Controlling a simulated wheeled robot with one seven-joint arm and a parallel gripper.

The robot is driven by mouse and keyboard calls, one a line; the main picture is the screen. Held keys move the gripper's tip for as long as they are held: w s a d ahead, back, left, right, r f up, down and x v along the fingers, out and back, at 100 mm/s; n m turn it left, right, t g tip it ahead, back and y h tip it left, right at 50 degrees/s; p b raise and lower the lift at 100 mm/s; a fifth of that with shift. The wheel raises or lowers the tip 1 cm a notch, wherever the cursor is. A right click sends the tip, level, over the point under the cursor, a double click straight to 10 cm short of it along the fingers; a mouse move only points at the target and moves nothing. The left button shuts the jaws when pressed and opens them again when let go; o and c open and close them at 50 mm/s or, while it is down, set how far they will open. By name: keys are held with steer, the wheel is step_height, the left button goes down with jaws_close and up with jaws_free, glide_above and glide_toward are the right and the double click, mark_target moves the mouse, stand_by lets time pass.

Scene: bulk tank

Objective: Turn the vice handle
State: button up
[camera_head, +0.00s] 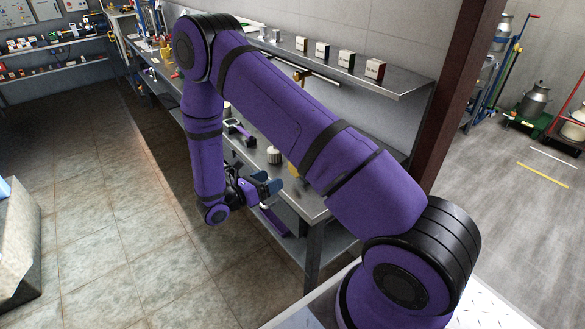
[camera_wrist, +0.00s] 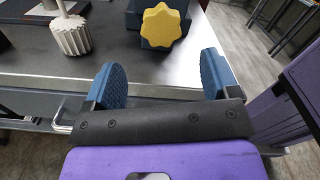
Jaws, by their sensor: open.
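A yellow star-shaped knob (camera_wrist: 161,26), which looks like the vice handle, sits on the front of a dark blue block (camera_wrist: 158,42) at the bench edge. In the head view a bit of the yellow knob (camera_head: 292,168) shows beside my arm; the block is mostly hidden there. My gripper (camera_wrist: 162,78) is open and empty, its blue-padded fingers wide apart. The knob lies beyond the fingertips, roughly centred between them and not touched. In the head view my gripper (camera_head: 271,184) is at the front edge of the bench.
A pale fluted, gear-like piece with a shaft (camera_wrist: 68,32) stands on the metal bench (camera_wrist: 95,68), left of the knob. A shelf with small boxes (camera_head: 375,69) runs above the bench. Open tiled floor (camera_head: 110,230) lies in front of the bench.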

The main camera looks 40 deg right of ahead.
steer(key=d, duration=1)
steer(key=shift+w+d, duration=0.15)
steer(key=shift+w, duration=0.05)
steer(key=c, duration=0.9)
steer(key=shift+m, duration=0.3)
